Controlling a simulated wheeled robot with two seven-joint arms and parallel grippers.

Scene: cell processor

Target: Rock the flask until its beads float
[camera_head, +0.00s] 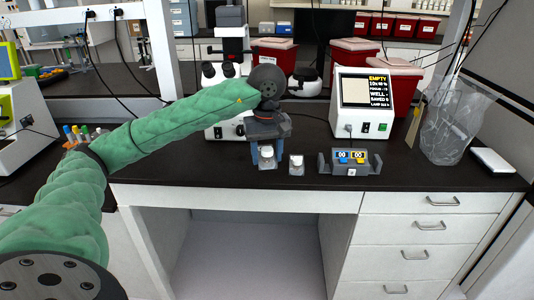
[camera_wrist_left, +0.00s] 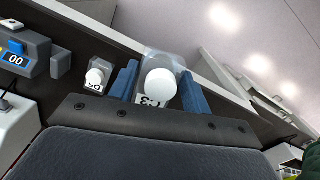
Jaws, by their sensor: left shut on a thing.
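My left gripper (camera_head: 267,158) reaches over the front of the dark bench, its blue fingers shut on a clear flask (camera_head: 266,153) with a white cap. In the left wrist view the same flask (camera_wrist_left: 152,101) sits between the two blue fingers (camera_wrist_left: 160,90), with a black-on-white label partly visible. I cannot make out any beads inside, nor whether its base touches the bench. A second, similar white-capped flask (camera_head: 296,165) stands just right of the gripper; it also shows in the left wrist view (camera_wrist_left: 95,78). My right gripper is not in view.
A grey block with blue and yellow counters (camera_head: 350,161) stands right of the second flask. Behind are a white instrument with a screen (camera_head: 362,105) and a microscope (camera_head: 225,75). A clear bag (camera_head: 455,130) stands at right. A tube rack (camera_head: 75,135) is at left.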

